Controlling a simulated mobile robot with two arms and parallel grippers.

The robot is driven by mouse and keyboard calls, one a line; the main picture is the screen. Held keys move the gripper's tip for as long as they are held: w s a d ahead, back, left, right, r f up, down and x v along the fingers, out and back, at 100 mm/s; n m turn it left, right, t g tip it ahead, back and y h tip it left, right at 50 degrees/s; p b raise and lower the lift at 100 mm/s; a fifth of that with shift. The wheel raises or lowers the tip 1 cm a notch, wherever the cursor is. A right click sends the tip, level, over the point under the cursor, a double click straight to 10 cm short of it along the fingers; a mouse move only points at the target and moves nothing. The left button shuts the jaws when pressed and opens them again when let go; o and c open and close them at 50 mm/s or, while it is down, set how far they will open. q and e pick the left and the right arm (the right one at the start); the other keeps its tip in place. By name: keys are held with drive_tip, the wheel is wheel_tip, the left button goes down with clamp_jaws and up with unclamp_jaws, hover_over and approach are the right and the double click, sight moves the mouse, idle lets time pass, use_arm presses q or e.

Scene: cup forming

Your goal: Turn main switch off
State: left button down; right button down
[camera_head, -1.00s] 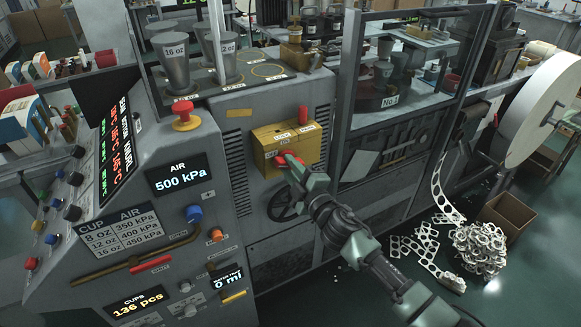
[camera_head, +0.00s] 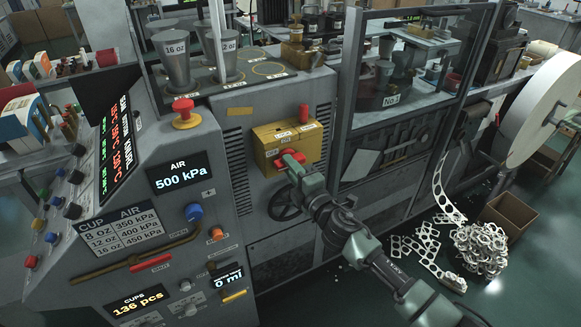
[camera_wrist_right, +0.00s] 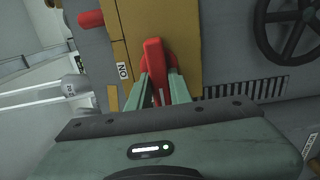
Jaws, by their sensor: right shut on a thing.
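A yellow switch box (camera_head: 266,138) is on the grey machine front in the head view, with a red rotary handle (camera_head: 291,155) on its face. My right gripper (camera_head: 292,163) is at that handle. In the right wrist view the red handle (camera_wrist_right: 154,58) lies between the two green fingers, and my right gripper (camera_wrist_right: 158,88) is shut on it. The yellow box (camera_wrist_right: 150,20) with an "ON" label shows behind it. The gripper partly hides the handle and the lower box face in the head view. My left gripper is not in view.
A black handwheel (camera_head: 285,206) sits just below the box. A red lever (camera_head: 304,114) stands at its top right. The control panel with a red button (camera_head: 185,112) is at left. Paper scrap (camera_head: 480,248) and a cardboard box (camera_head: 510,212) lie on the floor at right.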

drive_tip(key=shift+f, duration=0.1)
drive_tip(key=c, duration=1.3)
unclamp_jaws()
drive_tip(key=v, duration=0.8)
drive_tip(key=shift+a+b, duration=0.1)
drive_tip(key=shift+b, duration=0.2)
